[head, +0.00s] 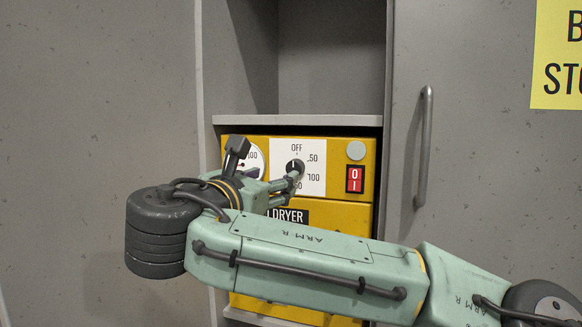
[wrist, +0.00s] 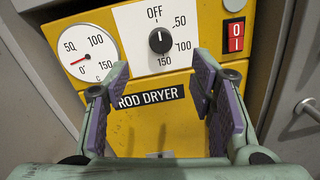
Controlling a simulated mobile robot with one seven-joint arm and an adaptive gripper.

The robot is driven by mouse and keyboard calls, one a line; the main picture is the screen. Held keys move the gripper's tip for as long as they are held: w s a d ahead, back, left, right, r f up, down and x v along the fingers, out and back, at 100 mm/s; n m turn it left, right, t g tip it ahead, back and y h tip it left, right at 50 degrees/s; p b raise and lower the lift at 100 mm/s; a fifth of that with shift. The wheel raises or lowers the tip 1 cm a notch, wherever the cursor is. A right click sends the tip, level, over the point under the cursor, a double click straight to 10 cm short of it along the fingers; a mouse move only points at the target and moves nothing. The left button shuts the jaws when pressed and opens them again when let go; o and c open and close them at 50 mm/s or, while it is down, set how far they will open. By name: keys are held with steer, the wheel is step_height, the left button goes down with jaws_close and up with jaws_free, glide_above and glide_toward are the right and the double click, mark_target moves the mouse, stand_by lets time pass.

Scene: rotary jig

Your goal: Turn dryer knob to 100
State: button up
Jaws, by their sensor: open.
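The dryer knob (head: 295,166) is a round black dial on a white scale plate of the yellow rod dryer (head: 345,217). In the wrist view the knob (wrist: 160,40) has a white mark that points up toward OFF. The scale reads OFF, 50, 100 and 150 clockwise, with 100 at the lower right. My gripper (wrist: 162,72) is open, its purple pads apart, with nothing between them. In the wrist view the fingertips appear below the knob, one to each side; the head view shows them close to it. I cannot tell whether they touch the panel.
A round gauge (wrist: 83,53) with a red needle near 0 is left of the knob. A red rocker switch (head: 355,179) is to the right, below a grey round button (head: 356,150). A grey shelf (head: 298,120) lies above the dryer. A door handle (head: 424,146) stands out at right.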

mark_target(293, 168)
steer(key=p+x, duration=0.1)
steer(key=x, duration=0.2)
steer(key=p+x, duration=0.1)
steer(key=x, duration=0.1)
steer(key=p+x, duration=0.1)
steer(key=x, duration=0.2)
steer(key=shift+w+d+r, duration=0.25)
steer(key=shift+d, duration=0.05)
steer(key=shift+w+d+f+p, duration=0.1)
steer(key=shift+w+p, duration=0.1)
steer(key=shift+w, duration=0.15)
steer(key=shift+w+d+f+p, duration=0.1)
steer(key=shift+w+d+p, duration=0.1)
steer(key=shift+w, duration=0.15)
steer(key=shift+c, duration=0.2)
steer(key=shift+a, duration=0.1)
steer(key=c, duration=1.1)
